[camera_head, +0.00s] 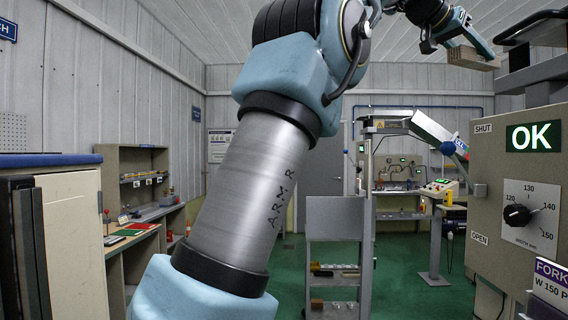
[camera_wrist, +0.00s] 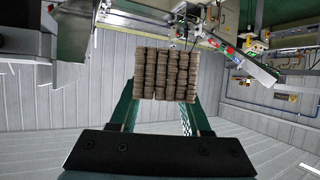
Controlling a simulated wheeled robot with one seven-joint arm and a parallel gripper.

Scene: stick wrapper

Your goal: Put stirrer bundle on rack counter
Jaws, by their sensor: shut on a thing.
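The stirrer bundle (camera_head: 473,58) is a light brown wooden block of sticks, high at the upper right in the head view. In the wrist view the bundle (camera_wrist: 165,74) shows its stacked stick ends in several columns. My gripper (camera_head: 466,42) is shut on it, with a green finger on either side, and holds it up in the air. A grey metal rack (camera_head: 336,220) with a tall back panel and low shelves stands in the middle of the room. I cannot tell which surface is the rack counter.
A machine panel (camera_head: 525,200) with a dial and a green OK sign stands close on the right. A brown shelf unit (camera_head: 130,165) and a pale cabinet (camera_head: 75,215) stand on the left. Green floor (camera_head: 400,290) is open right of the rack.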

